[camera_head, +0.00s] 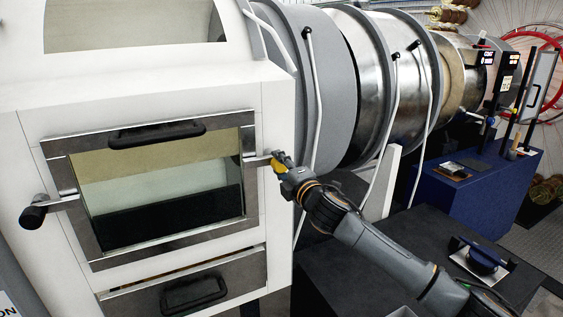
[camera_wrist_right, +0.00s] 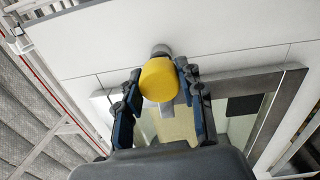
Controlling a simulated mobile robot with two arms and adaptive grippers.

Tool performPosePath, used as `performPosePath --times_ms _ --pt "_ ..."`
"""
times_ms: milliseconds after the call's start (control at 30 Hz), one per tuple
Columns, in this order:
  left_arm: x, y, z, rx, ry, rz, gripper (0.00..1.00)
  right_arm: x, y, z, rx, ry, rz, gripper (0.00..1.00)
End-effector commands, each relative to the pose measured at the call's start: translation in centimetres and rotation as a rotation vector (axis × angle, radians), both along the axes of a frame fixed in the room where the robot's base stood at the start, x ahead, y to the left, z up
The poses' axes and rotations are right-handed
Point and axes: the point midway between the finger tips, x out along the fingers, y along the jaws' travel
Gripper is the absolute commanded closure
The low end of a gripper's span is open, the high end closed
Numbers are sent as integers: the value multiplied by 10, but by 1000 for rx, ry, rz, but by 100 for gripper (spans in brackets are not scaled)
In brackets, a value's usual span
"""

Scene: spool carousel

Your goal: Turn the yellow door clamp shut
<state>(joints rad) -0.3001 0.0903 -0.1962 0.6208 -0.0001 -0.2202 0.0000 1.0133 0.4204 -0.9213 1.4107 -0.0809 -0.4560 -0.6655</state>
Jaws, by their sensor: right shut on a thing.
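The yellow door clamp (camera_head: 279,167) sits at the right edge of the metal-framed glass door (camera_head: 77,183) on the white cabinet. A metal arm (camera_head: 258,160) runs from it toward the door frame. My right gripper (camera_head: 282,162) reaches in from the lower right and is shut on the yellow clamp. In the right wrist view the yellow knob (camera_wrist_right: 158,80) lies between the two fingers of my right gripper (camera_wrist_right: 160,92). A black-knobbed clamp (camera_head: 34,215) is at the door's left edge, its metal arm lying across the frame. My left gripper is not seen.
The door has a black handle (camera_head: 157,134) on top. A drawer with a black handle (camera_head: 194,293) lies below. Large metal drums (camera_head: 372,85) with white hoses stand behind my right arm. A dark table (camera_head: 370,258) and a blue cabinet (camera_head: 476,196) are at the right.

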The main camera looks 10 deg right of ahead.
Motion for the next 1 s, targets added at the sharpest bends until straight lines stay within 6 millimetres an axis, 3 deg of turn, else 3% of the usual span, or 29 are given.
performPosePath --times_ms 367,700,733,800,1000 --pt "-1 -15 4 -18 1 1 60 0 0 0 -66 -24 1 100" --pt "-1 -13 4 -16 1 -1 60 0 0 0 -69 -25 1 100" --pt "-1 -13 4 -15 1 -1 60 0 0 0 -69 -25 1 56" --pt "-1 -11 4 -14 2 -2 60 0 0 0 -68 -25 1 42" --pt "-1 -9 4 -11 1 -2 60 0 0 0 -66 -24 1 38"
